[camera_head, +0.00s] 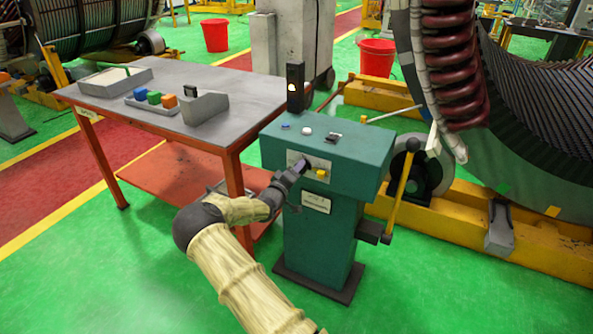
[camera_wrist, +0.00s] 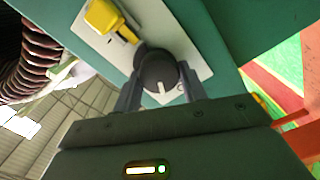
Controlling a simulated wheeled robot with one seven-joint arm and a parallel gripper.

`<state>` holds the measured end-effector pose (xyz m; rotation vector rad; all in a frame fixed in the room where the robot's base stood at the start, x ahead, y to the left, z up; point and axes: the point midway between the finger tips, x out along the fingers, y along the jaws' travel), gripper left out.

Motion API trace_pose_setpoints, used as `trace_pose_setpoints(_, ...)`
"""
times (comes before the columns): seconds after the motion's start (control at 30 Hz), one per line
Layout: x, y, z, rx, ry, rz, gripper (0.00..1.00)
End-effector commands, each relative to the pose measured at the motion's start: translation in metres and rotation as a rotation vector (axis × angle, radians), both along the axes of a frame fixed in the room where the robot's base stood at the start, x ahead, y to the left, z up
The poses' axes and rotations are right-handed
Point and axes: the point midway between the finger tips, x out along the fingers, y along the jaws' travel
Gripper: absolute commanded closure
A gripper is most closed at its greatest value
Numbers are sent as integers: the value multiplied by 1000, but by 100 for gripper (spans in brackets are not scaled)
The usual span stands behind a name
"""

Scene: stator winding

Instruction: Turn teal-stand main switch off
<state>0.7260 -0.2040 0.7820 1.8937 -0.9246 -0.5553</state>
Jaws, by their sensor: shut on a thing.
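The teal stand (camera_head: 322,150) stands upright on the green floor in the middle of the head view. Its front has a pale plate (camera_wrist: 190,38) with a round dark rotary switch (camera_wrist: 157,70) bearing a white pointer line. My gripper (camera_head: 301,165) is at this plate, and its two fingers (camera_wrist: 161,90) are closed on either side of the dark knob in the wrist view. In the head view my gripper hides most of the knob. A yellow switch (camera_head: 322,174) sits beside the knob on the same plate, and it also shows in the wrist view (camera_wrist: 103,17).
The grey-topped table (camera_head: 185,85) with orange legs stands close on the left. A black signal post (camera_head: 295,88) rises behind the stand's top. A yellow lever (camera_head: 402,185) stands at the stand's right side, near the large stator (camera_head: 535,120).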

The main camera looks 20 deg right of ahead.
Motion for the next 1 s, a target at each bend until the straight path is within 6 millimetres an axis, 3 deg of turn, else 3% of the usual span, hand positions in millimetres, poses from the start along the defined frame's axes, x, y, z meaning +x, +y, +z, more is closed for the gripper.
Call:
trace_pose_setpoints(0.5, 1, 2, -2, -253, 324, 4, 81)
trace_pose_setpoints(1.0, 1, 2, -3, -311, 399, 4, 81)
